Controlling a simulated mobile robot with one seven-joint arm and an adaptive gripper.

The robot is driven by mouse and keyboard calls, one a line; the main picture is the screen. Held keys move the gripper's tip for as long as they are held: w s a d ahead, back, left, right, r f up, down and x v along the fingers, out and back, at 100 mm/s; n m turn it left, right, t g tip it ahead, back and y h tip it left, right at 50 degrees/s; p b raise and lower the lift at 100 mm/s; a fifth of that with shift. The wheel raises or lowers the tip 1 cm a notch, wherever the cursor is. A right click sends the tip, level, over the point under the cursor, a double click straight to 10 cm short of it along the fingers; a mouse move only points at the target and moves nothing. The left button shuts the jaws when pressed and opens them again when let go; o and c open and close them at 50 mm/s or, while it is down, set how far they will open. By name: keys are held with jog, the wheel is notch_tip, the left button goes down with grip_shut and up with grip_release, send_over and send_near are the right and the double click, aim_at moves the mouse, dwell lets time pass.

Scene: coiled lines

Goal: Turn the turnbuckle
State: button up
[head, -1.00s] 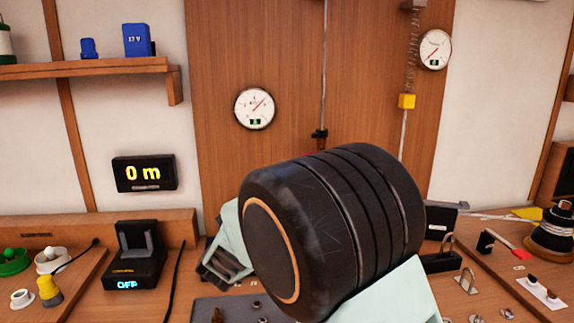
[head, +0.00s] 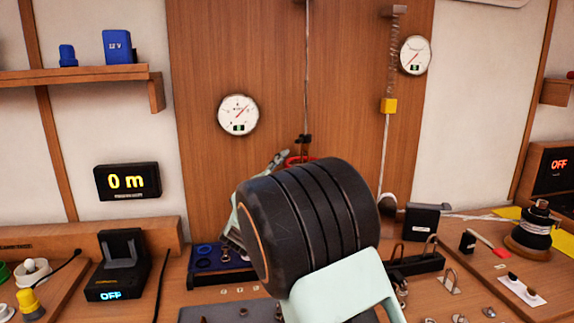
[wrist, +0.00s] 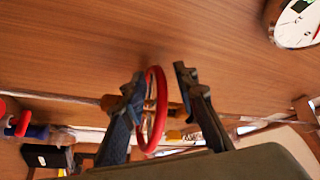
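A red ring (head: 300,160), apparently part of the turnbuckle, shows just above my dark wrist link, below a black fitting (head: 304,140) on the thin vertical line (head: 307,70). In the wrist view the red ring (wrist: 153,112) stands between the two dark fingers of my gripper (wrist: 160,85). The fingers are apart. The left finger is close to the ring or overlaps it; I cannot tell whether they touch. A clear gap shows on the right side. In the head view part of my gripper (head: 272,166) shows left of the ring. My arm hides the lower part of the line.
A round gauge (head: 238,115) hangs on the wood panel left of the line. A spring with a yellow block (head: 388,105) and a second gauge (head: 415,55) are to the right. A display (head: 127,181) reads 0 m. Small hardware lies on the bench (head: 220,291).

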grip_shut()
jog(key=shift+w+h, duration=0.1)
jog(key=shift+h, duration=0.3)
jog(key=shift+w+r+m+g+h+p, duration=0.1)
jog(key=shift+w+m+g+h+p, duration=0.2)
jog(key=shift+m+h, duration=0.3)
jog(key=shift+w+f+m+g+h+p, duration=0.1)
jog(key=shift+m+g+h+p, duration=0.25)
jog(key=shift+h, duration=0.3)
jog(key=shift+w+r+m+g+h+p, duration=0.15)
jog(key=shift+m+g+h, duration=0.2)
jog(key=shift+m+h, duration=0.25)
jog(key=shift+w+d+m+g+h+p, duration=0.1)
jog(key=shift+w+m+g+h+p, duration=0.15)
jog(key=shift+m+g+h+p, duration=0.45)
jog(key=shift+w+d+m+g+h+p, duration=0.2)
jog(key=shift+m+g+h, duration=0.25)
jog(key=shift+g+h, duration=0.5)
jog(key=shift+w+m+g+h, duration=0.15)
jog(key=shift+m+g+h, duration=0.25)
jog(key=shift+h, duration=0.2)
grip_release()
